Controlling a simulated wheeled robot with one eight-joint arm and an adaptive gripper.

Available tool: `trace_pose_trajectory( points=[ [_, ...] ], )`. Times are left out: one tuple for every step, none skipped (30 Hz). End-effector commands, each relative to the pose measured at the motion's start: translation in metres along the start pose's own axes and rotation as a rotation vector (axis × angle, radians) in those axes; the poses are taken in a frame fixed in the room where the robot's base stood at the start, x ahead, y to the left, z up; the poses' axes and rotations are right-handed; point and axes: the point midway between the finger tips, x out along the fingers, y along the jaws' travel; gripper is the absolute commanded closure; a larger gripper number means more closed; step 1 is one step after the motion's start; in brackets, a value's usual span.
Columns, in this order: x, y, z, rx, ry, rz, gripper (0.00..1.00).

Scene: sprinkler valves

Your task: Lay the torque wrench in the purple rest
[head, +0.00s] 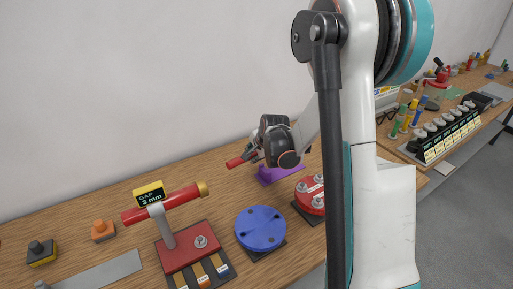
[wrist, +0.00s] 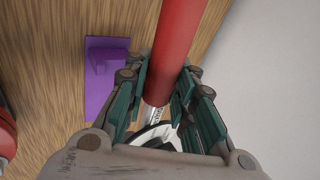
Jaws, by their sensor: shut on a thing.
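The torque wrench has a red handle (wrist: 176,50) and a silvery head end (wrist: 152,125) in the wrist view. My gripper (wrist: 167,98) is shut on it near where the handle meets the metal shaft. In the head view my gripper (head: 258,150) is above the back of the bench, and the red handle (head: 237,161) sticks out to its left. The purple rest (head: 266,178) is on the bench just below my gripper. In the wrist view the purple rest (wrist: 100,97) lies left of the wrench, with a raised part near its top. The wrench is apart from it.
A blue flanged disc (head: 260,228) and a red disc with bolts (head: 311,194) stand in front of the rest. A red gap stand (head: 188,245) with a red tube is to the left. The wall is close behind the bench.

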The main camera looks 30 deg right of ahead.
Motion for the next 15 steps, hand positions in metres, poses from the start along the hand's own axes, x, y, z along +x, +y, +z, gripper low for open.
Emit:
trace_pose_trajectory(
  points=[
    [-0.0017,-0.0041,-0.0049,0.023,0.019,0.001,1.0],
    [-0.0019,-0.0053,-0.0072,0.036,0.027,0.003,1.0],
    [-0.0021,-0.0065,-0.0099,0.051,0.037,0.005,1.0],
    [-0.0022,-0.0073,-0.0112,0.059,0.042,0.006,1.0],
    [-0.0023,-0.0078,-0.0122,0.066,0.046,0.007,1.0],
    [-0.0024,-0.0081,-0.0133,0.071,0.05,0.008,1.0],
    [-0.0024,-0.0082,-0.0138,0.074,0.052,0.008,1.0],
    [-0.0023,-0.0083,-0.0141,0.076,0.054,0.008,1.0],
    [-0.0023,-0.0082,-0.0142,0.077,0.054,0.009,1.0],
    [-0.0022,-0.0082,-0.0141,0.077,0.054,0.009,1.0],
    [-0.0022,-0.0081,-0.0141,0.077,0.054,0.009,1.0],
    [-0.0021,-0.008,-0.014,0.077,0.053,0.009,1.0],
    [-0.0021,-0.008,-0.0139,0.077,0.053,0.009,1.0],
    [-0.0022,-0.008,-0.0139,0.076,0.053,0.009,1.0],
    [-0.0021,-0.008,-0.0138,0.076,0.053,0.009,1.0]
  ],
)
